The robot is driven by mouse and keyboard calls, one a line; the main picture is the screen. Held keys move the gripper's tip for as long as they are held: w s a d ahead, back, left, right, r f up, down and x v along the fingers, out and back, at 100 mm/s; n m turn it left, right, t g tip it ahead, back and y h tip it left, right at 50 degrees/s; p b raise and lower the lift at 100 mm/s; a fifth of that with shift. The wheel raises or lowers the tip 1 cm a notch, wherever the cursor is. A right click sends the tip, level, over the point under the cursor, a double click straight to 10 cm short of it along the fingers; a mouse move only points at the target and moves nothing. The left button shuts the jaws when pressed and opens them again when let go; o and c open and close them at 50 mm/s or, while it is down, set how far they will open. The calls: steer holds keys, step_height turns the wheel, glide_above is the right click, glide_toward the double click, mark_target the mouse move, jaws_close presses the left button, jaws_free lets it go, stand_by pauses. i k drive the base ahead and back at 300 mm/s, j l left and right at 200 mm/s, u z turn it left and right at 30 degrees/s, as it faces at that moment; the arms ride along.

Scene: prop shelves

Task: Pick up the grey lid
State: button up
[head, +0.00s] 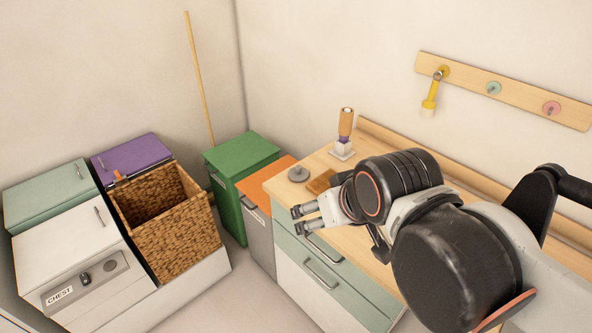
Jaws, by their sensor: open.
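The grey lid (298,174) is a small round disc with a knob on top. It lies flat near the left end of the wooden top of a drawer cabinet (380,240) in the head view. My gripper (297,219) is open and empty, at the cabinet's front edge. In the picture it is below the lid and apart from it. My arm reaches in from the right and covers much of the cabinet top.
A brown block (321,183) lies right of the lid. A wood-handled stamp-like object (345,132) stands behind it. An orange-topped bin (268,184) and a green bin (243,160) stand left of the cabinet. A wicker basket (177,243) is farther left.

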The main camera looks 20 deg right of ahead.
mark_target(298, 173)
steer(key=i+j+z, duration=0.3)
steer(key=i+j, duration=0.4)
steer(key=i, duration=0.1)
